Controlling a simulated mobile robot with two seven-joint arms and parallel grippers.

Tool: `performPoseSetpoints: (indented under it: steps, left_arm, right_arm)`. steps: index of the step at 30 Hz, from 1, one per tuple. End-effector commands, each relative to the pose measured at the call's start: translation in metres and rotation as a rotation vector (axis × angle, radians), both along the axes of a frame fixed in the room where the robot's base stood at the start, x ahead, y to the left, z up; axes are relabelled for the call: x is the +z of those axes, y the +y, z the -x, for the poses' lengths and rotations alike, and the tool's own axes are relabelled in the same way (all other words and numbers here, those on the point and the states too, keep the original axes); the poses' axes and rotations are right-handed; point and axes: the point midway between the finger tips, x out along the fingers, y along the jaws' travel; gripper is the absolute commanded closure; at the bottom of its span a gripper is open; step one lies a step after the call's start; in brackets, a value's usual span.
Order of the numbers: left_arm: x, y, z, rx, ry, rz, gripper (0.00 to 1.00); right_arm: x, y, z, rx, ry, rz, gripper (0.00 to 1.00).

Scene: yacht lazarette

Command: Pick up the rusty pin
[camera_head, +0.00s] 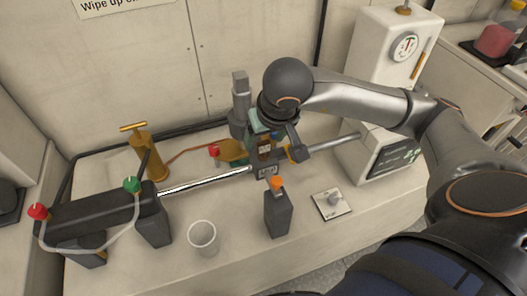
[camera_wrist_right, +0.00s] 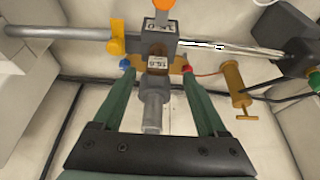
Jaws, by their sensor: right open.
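A small rust-brown piece with a pale label, which looks like the rusty pin (camera_head: 264,150), stands at the dark block (camera_head: 268,169) on the steel rod. In the right wrist view the brown pin (camera_wrist_right: 158,63) shows just beyond and between the fingertips, against the labelled block (camera_wrist_right: 147,42). My right gripper (camera_head: 265,143) points down over the block from behind. Its green fingers stand wide apart in the wrist view (camera_wrist_right: 158,72), with nothing clasped. The pin's lower part is hidden. My left gripper is out of view.
The steel rod (camera_head: 208,180) runs from a black cylinder (camera_head: 100,210) to the right. A grey cylinder (camera_head: 240,105) and a brass pump (camera_head: 150,153) stand behind.

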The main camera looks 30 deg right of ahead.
Motion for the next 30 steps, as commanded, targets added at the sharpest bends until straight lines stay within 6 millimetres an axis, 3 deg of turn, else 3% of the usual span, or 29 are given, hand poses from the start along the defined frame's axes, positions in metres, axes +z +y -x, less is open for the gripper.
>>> performPoseSetpoints:
  steps: [12, 20, 30]
  left_arm:
    - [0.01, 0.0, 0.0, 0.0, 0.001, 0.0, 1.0]
    - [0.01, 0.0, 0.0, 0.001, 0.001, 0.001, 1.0]
    - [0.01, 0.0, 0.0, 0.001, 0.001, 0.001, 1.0]
  right_arm:
    - [-0.045, -0.008, -0.017, -0.001, 0.005, -0.002, 0.25]
    - [-0.047, -0.008, -0.018, 0.0, 0.001, -0.001, 0.25]
    - [-0.047, -0.008, -0.018, -0.001, 0.002, -0.002, 0.63]
